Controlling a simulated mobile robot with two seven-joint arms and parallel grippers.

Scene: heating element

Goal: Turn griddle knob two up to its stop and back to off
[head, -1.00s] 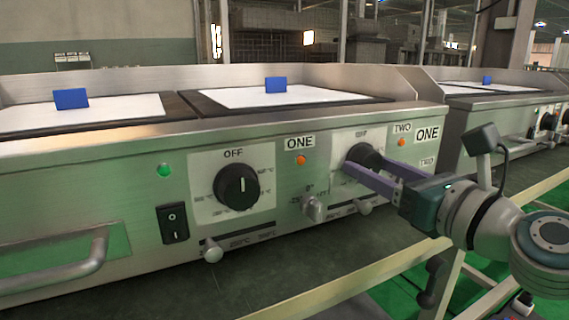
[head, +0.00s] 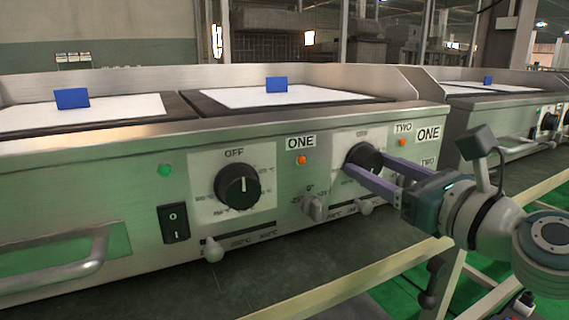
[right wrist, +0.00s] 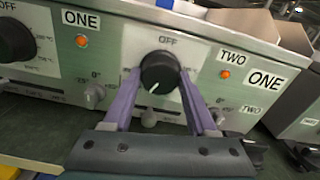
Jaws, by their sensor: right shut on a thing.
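In the right wrist view the knob (right wrist: 158,70) sits between the fingers (right wrist: 160,78). Its white pointer mark faces down and slightly left, away from the OFF print above it. The fingers partly cover its scale. My left gripper is not in view.
Knob one (head: 237,186) stands to the left, with a rocker switch (head: 173,223) beside it. Orange lamps (head: 301,160) and a green lamp (head: 165,170) are on the panel. Small levers (head: 214,249) stick out below the knobs. A drawer handle (head: 70,268) is at lower left.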

